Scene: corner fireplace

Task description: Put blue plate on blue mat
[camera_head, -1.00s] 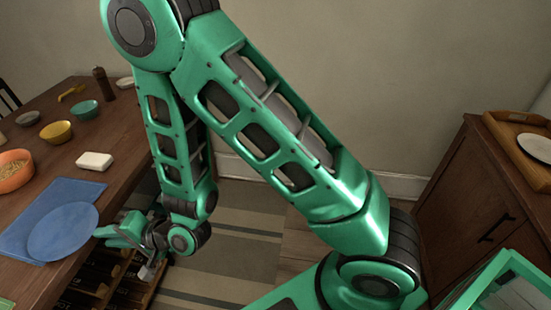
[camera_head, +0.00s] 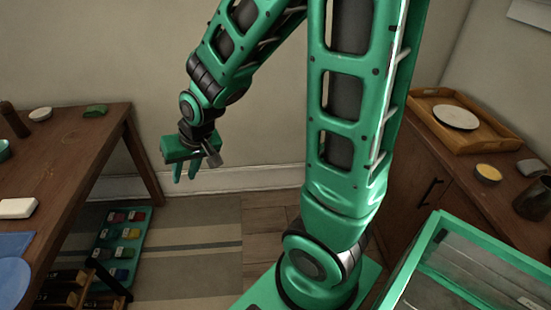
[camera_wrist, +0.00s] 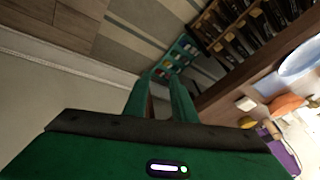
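The blue plate (camera_head: 12,283) is at the lower left edge of the head view, partly cut off. It lies on the blue mat (camera_head: 14,243), which is flat on the left wooden table and also partly cut off. The part of the plate in view covers the mat's near side; whether it overhangs is hidden. My gripper (camera_head: 186,176) is in the air right of the table, well apart from the plate, pointing down. In the wrist view its two fingers (camera_wrist: 159,90) are apart with nothing between them.
A white block (camera_head: 17,208) and a green item (camera_head: 95,111) are on the left table (camera_head: 75,160). A teal rack (camera_head: 122,245) stands on the floor. A cabinet at right bears a wooden tray (camera_head: 478,137) with a white plate (camera_head: 456,117).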

